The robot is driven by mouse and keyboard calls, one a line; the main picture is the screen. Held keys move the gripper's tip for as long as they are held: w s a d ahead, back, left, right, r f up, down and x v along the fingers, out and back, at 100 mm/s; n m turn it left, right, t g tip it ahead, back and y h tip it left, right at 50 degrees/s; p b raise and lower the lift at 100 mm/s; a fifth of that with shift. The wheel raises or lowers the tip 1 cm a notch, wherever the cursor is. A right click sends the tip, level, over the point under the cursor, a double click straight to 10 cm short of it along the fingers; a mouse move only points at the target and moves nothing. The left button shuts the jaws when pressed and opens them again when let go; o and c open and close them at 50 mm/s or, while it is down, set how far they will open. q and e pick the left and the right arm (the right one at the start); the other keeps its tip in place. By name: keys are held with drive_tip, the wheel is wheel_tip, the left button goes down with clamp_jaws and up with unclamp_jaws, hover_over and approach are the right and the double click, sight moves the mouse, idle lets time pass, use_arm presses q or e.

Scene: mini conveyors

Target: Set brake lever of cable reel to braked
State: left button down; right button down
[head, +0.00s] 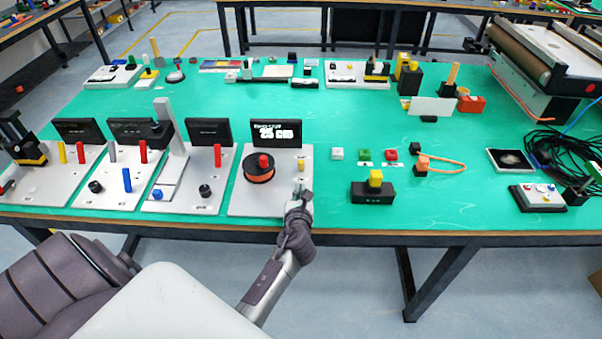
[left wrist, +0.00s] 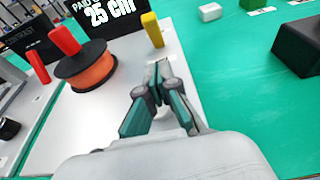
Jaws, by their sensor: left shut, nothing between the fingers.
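The cable reel (head: 259,172) is an orange spool with dark flanges and a red knob on a light grey board (head: 245,205). It also shows in the left wrist view (left wrist: 93,73). A small yellow lever (head: 301,165) stands at the board's right side, seen upright and slightly tilted in the left wrist view (left wrist: 152,30). The black display (head: 276,132) behind reads 25 cm. My left gripper (head: 301,189) is shut and empty over the board's front right, just in front of the yellow lever, with a small gap showing in the wrist view (left wrist: 163,66). My right gripper is not visible.
Boards with red, blue and yellow levers (head: 127,180) stand to the left. To the right are small white, green and red blocks (head: 364,155) and a black block with a yellow button (head: 373,195).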

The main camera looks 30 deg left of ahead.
sight(301, 166)
use_arm(q)
drive_tip(key=shift+x, duration=1.15)
drive_tip(key=shift+w+a+r+p, duration=0.25)
drive_tip(key=shift+w+a+r, duration=0.1)
drive_tip(key=shift+w, duration=0.15)
drive_tip(key=shift+w+a+r+p, duration=0.25)
drive_tip(key=shift+w+r, duration=0.1)
drive_tip(key=shift+w, duration=0.15)
drive_tip(key=shift+w+a+r, duration=0.3)
drive_tip(key=shift+w+a, duration=0.05)
drive_tip(key=shift+w, duration=0.2)
drive_tip(key=shift+r, duration=0.1)
